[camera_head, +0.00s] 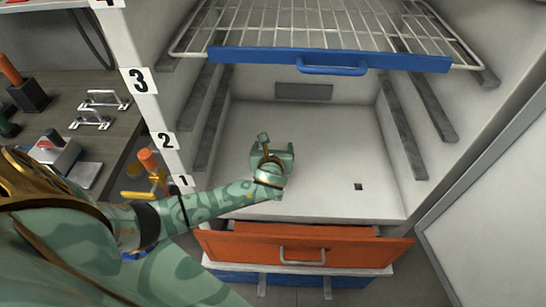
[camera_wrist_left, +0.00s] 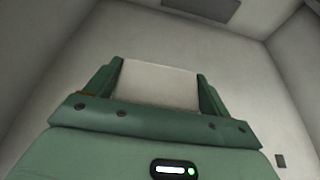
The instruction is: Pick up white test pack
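My left gripper (camera_head: 272,155) reaches into the white cabinet bay, low over its floor. In the left wrist view its two green fingers (camera_wrist_left: 159,77) stand wide apart. A plain white block, apparently the white test pack (camera_wrist_left: 156,84), lies between them. It fills nearly the whole gap from finger to finger; I cannot tell whether the fingers press on it. In the head view the pack is hidden by the hand or blends into the white floor. My right gripper is in neither view.
A wire shelf with a blue front (camera_head: 330,59) hangs above the arm. An orange drawer (camera_head: 302,250) is below the bay. A white post with numbers (camera_head: 141,80) stands at the left, close to my forearm. The bay floor (camera_head: 340,150) around the hand is mostly clear.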

